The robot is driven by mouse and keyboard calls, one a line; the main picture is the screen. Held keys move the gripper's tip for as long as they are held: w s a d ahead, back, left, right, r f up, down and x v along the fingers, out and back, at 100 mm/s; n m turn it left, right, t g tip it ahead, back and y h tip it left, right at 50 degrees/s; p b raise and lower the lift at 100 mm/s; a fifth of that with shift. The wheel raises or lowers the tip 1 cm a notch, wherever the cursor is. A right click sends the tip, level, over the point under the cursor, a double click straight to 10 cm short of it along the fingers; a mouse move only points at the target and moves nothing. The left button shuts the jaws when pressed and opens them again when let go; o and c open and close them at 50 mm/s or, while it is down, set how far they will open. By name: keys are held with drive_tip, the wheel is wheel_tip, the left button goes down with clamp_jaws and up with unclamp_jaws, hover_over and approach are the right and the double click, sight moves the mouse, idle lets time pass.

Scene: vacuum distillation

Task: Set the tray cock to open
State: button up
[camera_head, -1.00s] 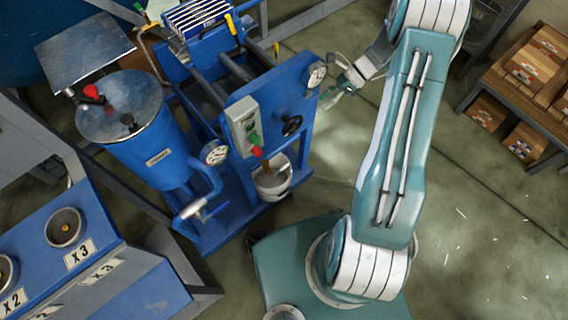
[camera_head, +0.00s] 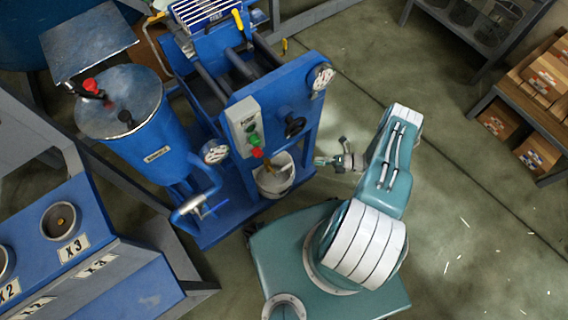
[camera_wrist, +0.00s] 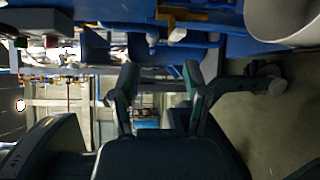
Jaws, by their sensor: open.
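My gripper (camera_head: 323,161) is open and empty in the head view, right of the white bucket (camera_head: 274,183) under the blue press. It points left toward the press frame. In the wrist view its two fingers (camera_wrist: 161,82) stand apart with nothing between them. A yellow-brown fitting (camera_wrist: 181,14) with a pale stub shows at the top of the wrist view, beyond the fingers and apart from them. It looks like the tray cock, but I cannot tell its setting. In the head view a small brownish piece (camera_head: 267,165) shows above the bucket, partly hidden.
The blue press (camera_head: 268,95) carries a black handwheel (camera_head: 295,126), a gauge (camera_head: 321,76) and a grey control box (camera_head: 243,125). A blue tank (camera_head: 150,140) stands left of it. The bucket's pale side (camera_wrist: 285,18) fills the wrist view's top right.

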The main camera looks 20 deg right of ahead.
sight(287, 168)
drive_tip(key=w+a+f+m, duration=0.1)
drive_tip(key=a, duration=0.3)
drive_tip(key=w+a+f+m+t, duration=0.1)
drive_tip(key=a, duration=0.3)
drive_tip(key=w+a+f, duration=0.1)
drive_tip(key=a, duration=0.2)
drive_tip(key=shift+a+f+m+t, duration=0.3)
drive_tip(key=shift+a+f+m, duration=0.1)
drive_tip(key=shift+s, duration=0.1)
clamp_jaws()
